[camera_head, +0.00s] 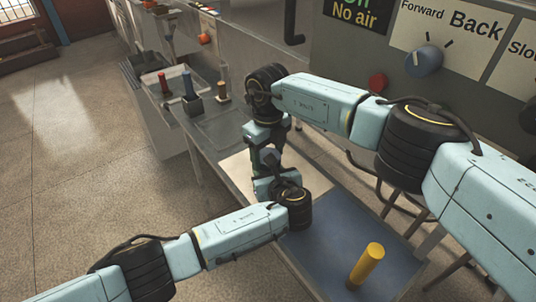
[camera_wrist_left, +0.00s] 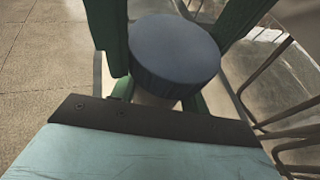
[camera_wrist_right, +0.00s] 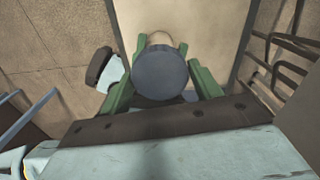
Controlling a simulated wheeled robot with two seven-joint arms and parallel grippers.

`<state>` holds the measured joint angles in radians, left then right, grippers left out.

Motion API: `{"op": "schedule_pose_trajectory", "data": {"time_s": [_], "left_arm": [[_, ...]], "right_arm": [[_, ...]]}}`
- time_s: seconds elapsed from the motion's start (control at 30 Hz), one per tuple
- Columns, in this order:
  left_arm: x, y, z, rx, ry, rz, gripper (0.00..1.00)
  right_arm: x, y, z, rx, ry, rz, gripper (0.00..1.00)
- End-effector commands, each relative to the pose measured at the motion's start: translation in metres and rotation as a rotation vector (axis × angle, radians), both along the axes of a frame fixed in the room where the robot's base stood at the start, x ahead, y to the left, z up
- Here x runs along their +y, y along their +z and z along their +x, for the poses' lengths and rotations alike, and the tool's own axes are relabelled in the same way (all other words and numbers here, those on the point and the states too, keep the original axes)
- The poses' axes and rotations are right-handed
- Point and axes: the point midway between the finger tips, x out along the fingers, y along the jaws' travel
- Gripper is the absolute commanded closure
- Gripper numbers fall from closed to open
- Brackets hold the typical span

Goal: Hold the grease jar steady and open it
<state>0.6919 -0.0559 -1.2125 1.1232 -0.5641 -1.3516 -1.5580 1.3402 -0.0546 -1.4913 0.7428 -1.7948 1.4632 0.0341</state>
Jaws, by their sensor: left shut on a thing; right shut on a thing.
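The grease jar shows in the left wrist view as a round dark blue-grey top (camera_wrist_left: 175,50) between green fingers. The same round top shows in the right wrist view (camera_wrist_right: 160,74), also between green fingers. My left gripper (camera_wrist_left: 172,45) is shut on the jar. My right gripper (camera_wrist_right: 162,80) is shut on the jar too. In the head view my left gripper (camera_head: 266,174) and my right gripper (camera_head: 264,152) meet closely over the bench, the right arm reaching in above the left. There the jar is mostly hidden by the grippers, and I cannot tell whether its lid has turned.
A pale mat (camera_head: 237,172) and a blue mat (camera_head: 338,222) lie on the bench. A yellow cylinder (camera_head: 366,266) stands on the blue mat. A red-topped post (camera_head: 164,83) and a blue post (camera_head: 188,86) stand further back. A control panel with a blue knob (camera_head: 423,61) rises at right.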

Motion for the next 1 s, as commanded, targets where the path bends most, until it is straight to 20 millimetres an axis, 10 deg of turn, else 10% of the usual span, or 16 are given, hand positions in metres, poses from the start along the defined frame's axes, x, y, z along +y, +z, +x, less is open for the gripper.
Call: {"op": "schedule_pose_trajectory", "data": {"time_s": [1.0], "left_arm": [[0.0, -0.001, 0.0, 0.001, 0.001, 0.001, 1.0]], "right_arm": [[0.0, 0.045, 0.001, -0.003, -0.001, 0.0, 0.64]]}}
